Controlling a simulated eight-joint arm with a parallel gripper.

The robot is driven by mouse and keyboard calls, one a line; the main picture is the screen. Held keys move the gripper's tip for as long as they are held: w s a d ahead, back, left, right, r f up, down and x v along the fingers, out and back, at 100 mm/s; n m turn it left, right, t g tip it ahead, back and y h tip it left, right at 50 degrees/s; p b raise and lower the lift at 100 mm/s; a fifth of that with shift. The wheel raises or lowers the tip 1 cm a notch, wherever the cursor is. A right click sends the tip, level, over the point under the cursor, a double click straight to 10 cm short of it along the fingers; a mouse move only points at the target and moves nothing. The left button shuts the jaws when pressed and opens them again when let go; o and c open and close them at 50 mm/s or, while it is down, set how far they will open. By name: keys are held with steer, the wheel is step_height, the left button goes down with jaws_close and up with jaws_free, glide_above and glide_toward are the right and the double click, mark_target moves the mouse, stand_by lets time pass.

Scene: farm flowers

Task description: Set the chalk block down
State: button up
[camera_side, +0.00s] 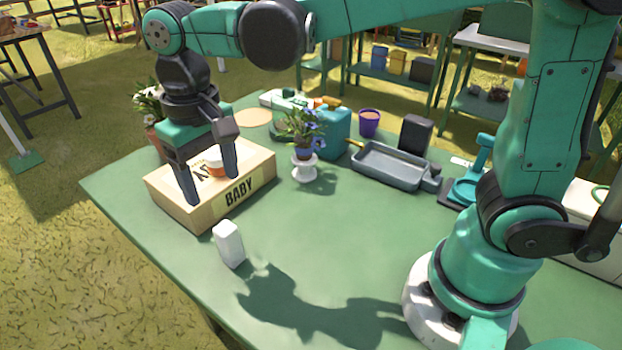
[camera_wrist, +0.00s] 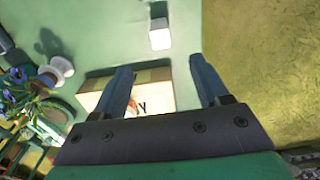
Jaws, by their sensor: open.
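The white chalk block (camera_side: 228,244) stands upright on the green table (camera_side: 300,222), near its left front edge. It also shows at the top of the wrist view (camera_wrist: 159,36), beyond my fingertips. The chalk block is apart from the fingers, in front of the box.
A small orange and white item (camera_side: 214,161) is at the box top. A potted blue flower (camera_side: 303,135) sits on a white stand (camera_side: 305,167). A grey tray (camera_side: 390,166) and purple pot (camera_side: 369,122) stand farther back. The table middle is clear.

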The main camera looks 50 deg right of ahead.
steer(key=s+d+t, duration=0.2)
steer(key=d+t, duration=0.1)
steer(key=d, duration=0.3)
steer(key=s+d+f+t, duration=0.1)
steer(key=s+d+t, duration=0.2)
steer(key=d, duration=0.3)
steer(key=shift+f+t, duration=0.15)
steer(key=shift+t, duration=0.45)
steer(key=shift+s, duration=0.1)
